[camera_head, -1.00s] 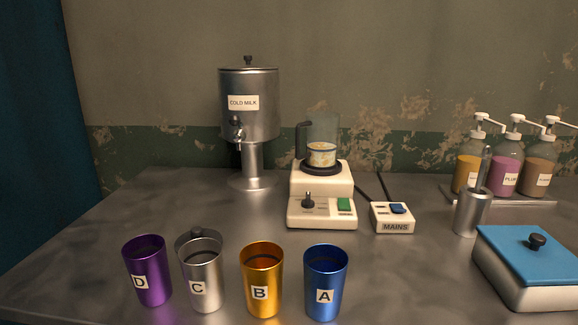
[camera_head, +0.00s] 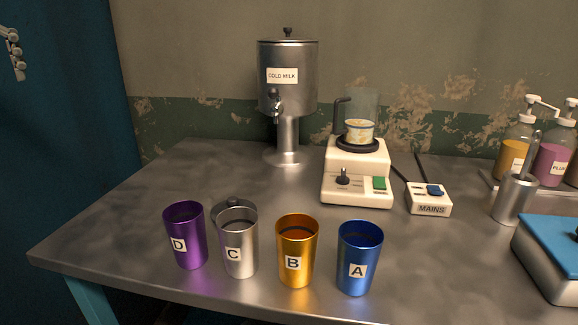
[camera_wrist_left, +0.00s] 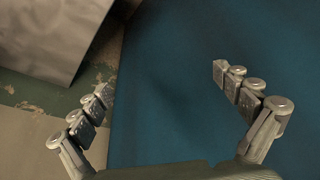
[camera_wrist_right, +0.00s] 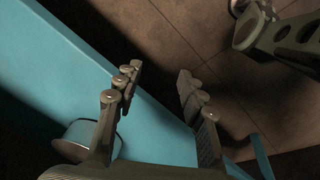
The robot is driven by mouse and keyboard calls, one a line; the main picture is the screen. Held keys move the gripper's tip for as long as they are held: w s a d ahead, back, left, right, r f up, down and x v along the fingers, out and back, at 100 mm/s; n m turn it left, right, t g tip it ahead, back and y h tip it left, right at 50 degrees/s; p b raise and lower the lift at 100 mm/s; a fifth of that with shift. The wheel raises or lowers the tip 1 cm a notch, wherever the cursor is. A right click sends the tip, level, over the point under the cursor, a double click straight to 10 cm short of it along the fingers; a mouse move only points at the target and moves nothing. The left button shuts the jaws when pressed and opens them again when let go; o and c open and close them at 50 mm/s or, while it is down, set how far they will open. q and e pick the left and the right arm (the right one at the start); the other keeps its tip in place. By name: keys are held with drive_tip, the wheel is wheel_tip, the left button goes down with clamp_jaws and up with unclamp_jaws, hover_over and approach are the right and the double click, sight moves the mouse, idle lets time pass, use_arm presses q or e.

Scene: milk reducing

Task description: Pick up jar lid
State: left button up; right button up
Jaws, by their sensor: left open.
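A round dark-knobbed lid (camera_head: 234,203) shows just behind the silver cup C (camera_head: 240,254) in the head view; the cup hides most of it, and I cannot tell whether they touch. The clear blender jar (camera_head: 360,103) stands uncovered on its cream base, with a labelled tub inside. My left gripper (camera_wrist_left: 162,82) is open and empty in the left wrist view, before a blue curtain. Its fingers (camera_head: 13,54) show at the head view's upper left, far from the lid. My right gripper (camera_wrist_right: 160,70) is open and empty beside a blue table frame, outside the head view.
Purple cup D (camera_head: 187,240), gold cup B (camera_head: 297,255) and blue cup A (camera_head: 358,262) stand along the front of the metal table (camera_head: 150,190). Behind are the cold milk dispenser (camera_head: 288,100) and mains switch (camera_head: 429,200). A blue-lidded box (camera_head: 548,245) stands right. The table's left is clear.

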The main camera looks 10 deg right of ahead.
use_arm(q)
drive_tip(key=w+d+f+m+b, duration=0.2)
drive_tip(key=d+f, duration=0.2)
drive_tip(key=d, duration=0.4)
drive_tip(key=m+h+b, duration=0.3)
drive_tip(key=m+b, duration=0.1)
drive_tip(key=m, duration=0.2)
hover_over(232, 200)
drive_tip(key=s, duration=0.3)
drive_tip(key=shift+t, duration=0.4)
drive_tip(key=f, duration=0.9)
drive_tip(key=a+f, duration=0.1)
drive_tip(key=f, duration=0.4)
drive_tip(key=shift+w+f, duration=0.1)
drive_tip(key=shift+f, duration=0.2)
drive_tip(key=x, duration=0.4)
drive_tip(key=p+x, duration=0.1)
drive_tip(key=x, duration=0.2)
drive_tip(key=shift+w+d, duration=0.1)
drive_tip(key=shift+d, duration=0.25)
drive_tip(key=shift+w+f, duration=0.15)
drive_tip(key=shift+f, duration=0.1)
use_arm(e)
drive_tip(key=w+r+t, duration=0.1)
drive_tip(key=w+r, duration=0.3)
drive_tip(key=r, duration=0.9)
drive_tip(key=shift+a, duration=0.4)
use_arm(q)
drive_tip(key=c, duration=1.2)
drive_tip(key=shift+c, duration=1.4)
